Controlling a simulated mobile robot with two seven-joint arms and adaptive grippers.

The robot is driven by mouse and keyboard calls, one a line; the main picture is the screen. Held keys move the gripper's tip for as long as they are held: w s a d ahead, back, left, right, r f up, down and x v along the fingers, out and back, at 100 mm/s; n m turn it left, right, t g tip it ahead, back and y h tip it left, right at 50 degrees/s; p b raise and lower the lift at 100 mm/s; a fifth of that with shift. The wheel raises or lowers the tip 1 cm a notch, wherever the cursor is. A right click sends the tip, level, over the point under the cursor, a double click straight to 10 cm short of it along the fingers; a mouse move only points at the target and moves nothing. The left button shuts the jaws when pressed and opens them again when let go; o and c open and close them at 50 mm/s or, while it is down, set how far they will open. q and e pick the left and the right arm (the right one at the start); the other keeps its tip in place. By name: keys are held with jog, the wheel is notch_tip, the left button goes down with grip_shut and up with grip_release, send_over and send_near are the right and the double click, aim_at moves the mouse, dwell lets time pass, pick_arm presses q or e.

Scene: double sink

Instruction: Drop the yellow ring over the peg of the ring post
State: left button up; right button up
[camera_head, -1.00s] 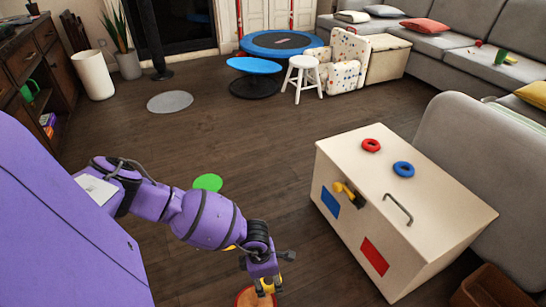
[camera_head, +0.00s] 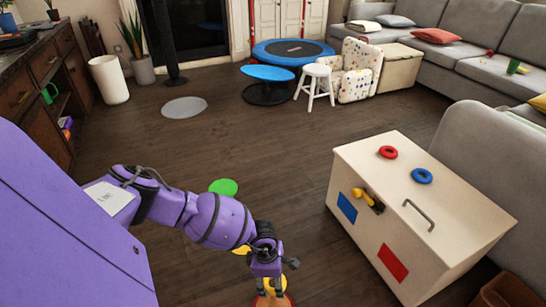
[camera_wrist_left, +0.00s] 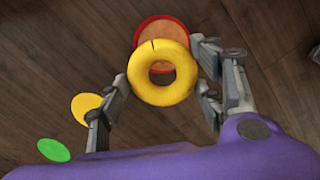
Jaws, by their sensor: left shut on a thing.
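The yellow ring (camera_wrist_left: 162,73) is held between the fingertips of my left gripper (camera_wrist_left: 163,75) in the left wrist view, with its hole facing the camera. In the head view the ring (camera_head: 276,283) shows low at the bottom edge, below my left gripper (camera_head: 272,284). A round red-rimmed piece with a tan top (camera_wrist_left: 165,35) lies beyond the ring and is partly covered by it. I cannot tell whether this is the base of the ring post. No peg is clearly visible. My right gripper is not in view.
A green disc (camera_head: 223,187) lies on the floor. The middle floor is clear.

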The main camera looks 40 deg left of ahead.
pick_arm(q)
jog(key=b, duration=0.3)
send_over(274, 303)
jog(key=a, duration=0.1)
jog(key=shift+w+a+f, duration=0.1)
jog(key=shift+w+f, duration=0.1)
jog(key=shift+f, duration=1.35)
jog(key=shift+w+f, duration=0.15)
jog(key=shift+f, duration=1.35)
jog(key=shift+f+b, duration=0.55)
jog(key=shift+f, duration=0.3)
jog(key=shift+f+b, duration=0.3)
jog(key=shift+f, duration=0.25)
jog(key=o, duration=1.2)
